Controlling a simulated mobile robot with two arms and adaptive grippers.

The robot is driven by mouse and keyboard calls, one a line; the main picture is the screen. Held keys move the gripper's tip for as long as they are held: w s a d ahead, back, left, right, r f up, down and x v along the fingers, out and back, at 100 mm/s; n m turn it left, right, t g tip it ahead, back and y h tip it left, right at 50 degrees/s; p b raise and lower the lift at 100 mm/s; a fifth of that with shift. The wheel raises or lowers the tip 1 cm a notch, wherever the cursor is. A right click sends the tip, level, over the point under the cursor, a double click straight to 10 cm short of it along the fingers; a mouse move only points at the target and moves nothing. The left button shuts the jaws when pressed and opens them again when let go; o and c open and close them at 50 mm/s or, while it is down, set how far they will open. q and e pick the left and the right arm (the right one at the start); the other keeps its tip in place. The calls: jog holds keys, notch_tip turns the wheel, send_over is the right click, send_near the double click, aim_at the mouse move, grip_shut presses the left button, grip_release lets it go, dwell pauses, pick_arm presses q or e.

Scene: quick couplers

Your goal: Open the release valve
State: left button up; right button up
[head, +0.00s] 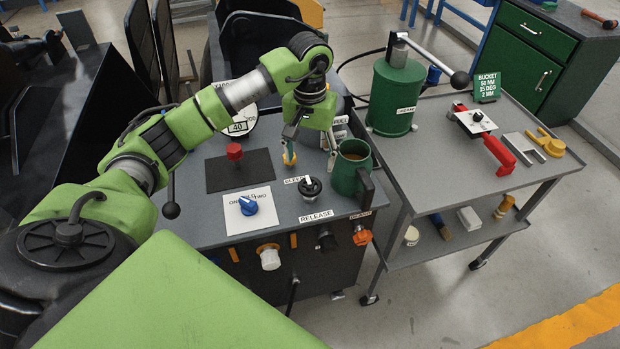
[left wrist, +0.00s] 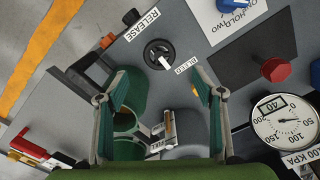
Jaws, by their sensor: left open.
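A black round valve knob (head: 310,187) with a white marker sits on the grey console top, between a BLEED label and a RELEASE label (head: 316,216). It also shows in the left wrist view (left wrist: 159,55), with the RELEASE label (left wrist: 142,25) close by. My left gripper (head: 310,160) points down over the console, behind the knob and apart from it. In the left wrist view its two fingers (left wrist: 156,88) are spread wide with nothing gripped; the knob appears beyond and between the tips. My right gripper is not in view.
A green mug (head: 346,175) stands right beside the knob. A blue knob (head: 248,205) on a white plate and a red knob (head: 235,152) on a black pad are to the left. A gauge (left wrist: 284,121) shows in the wrist view. A grey cart (head: 445,185) stands at right.

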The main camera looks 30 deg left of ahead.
aim_at(310, 184)
pick_arm(q)
notch_tip(310, 184, down, 9)
jog(key=shift+f+p, duration=0.1)
jog(key=shift+p, duration=0.8)
jog(key=c, duration=1.1)
